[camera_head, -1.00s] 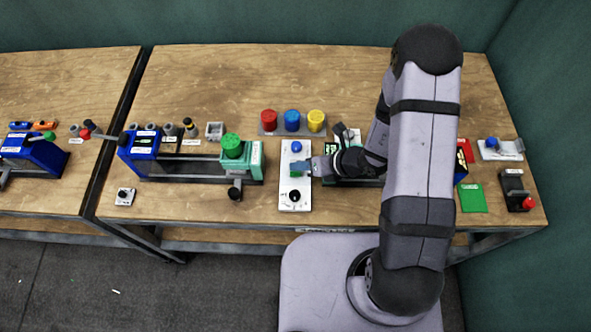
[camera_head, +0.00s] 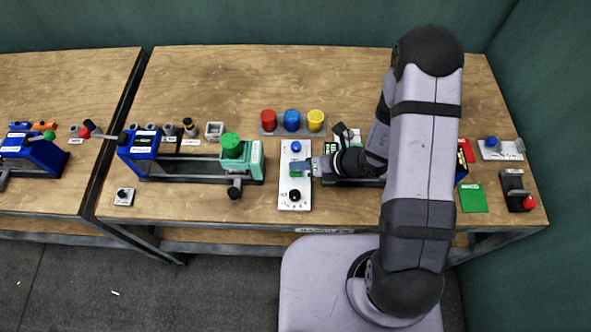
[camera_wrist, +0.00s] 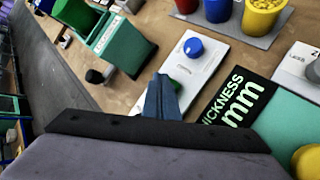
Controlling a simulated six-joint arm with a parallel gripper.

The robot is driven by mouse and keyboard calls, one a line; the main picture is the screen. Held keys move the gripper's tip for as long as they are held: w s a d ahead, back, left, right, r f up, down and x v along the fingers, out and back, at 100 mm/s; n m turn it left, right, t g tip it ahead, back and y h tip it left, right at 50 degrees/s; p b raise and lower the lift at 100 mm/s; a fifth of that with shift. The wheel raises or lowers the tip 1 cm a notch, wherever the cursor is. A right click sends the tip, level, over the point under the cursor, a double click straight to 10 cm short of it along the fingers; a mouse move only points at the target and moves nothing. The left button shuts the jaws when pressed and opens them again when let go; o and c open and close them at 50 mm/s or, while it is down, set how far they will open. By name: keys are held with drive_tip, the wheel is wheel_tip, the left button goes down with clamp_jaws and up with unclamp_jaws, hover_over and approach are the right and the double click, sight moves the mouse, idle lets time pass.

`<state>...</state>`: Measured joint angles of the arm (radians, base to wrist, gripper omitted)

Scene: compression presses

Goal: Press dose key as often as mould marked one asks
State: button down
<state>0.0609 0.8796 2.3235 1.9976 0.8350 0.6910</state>
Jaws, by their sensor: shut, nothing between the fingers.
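A white control panel (camera_head: 294,204) lies on the bench, with a blue button (camera_head: 296,146) at its far end, a green key (camera_wrist: 178,85) in its middle and a black knob (camera_head: 295,195) at its near end. My gripper (camera_head: 300,166) is shut and empty, its blue fingers low over the panel's middle. In the wrist view its tips (camera_wrist: 162,84) are right beside the green key and partly hide it; I cannot tell whether they touch it. Small grey cylinders (camera_head: 168,129) stand at the back left; their markings are too small to read.
Red, blue and yellow pots (camera_head: 291,121) stand on a grey tray behind the panel. A green-and-blue press (camera_head: 240,155) is left of it. A display reading "THICKNESS" and "mm" (camera_wrist: 236,100) is just right. My arm hides much of the right side.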

sight(300, 173)
drive_tip(key=shift+s+d+f+b, duration=0.1)
drive_tip(key=shift+s+f+b, duration=0.65)
drive_tip(key=shift+f, duration=0.3)
idle(0.4)
drive_tip(key=shift+s+r, duration=0.1)
drive_tip(key=shift+r, duration=0.05)
idle(0.5)
drive_tip(key=shift+w+r+p, duration=0.25)
drive_tip(key=shift+r+p, duration=0.25)
drive_tip(key=shift+p, duration=0.1)
drive_tip(key=shift+w+r+p, duration=0.25)
drive_tip(key=shift+r+p, duration=0.25)
drive_tip(key=shift+p, duration=0.1)
wheel_tip(300, 173, up, 3)
drive_tip(key=shift+f+p, duration=0.15)
drive_tip(key=shift+p, duration=0.85)
drive_tip(key=shift+w+r, duration=0.15)
drive_tip(key=shift+r, duration=0.1)
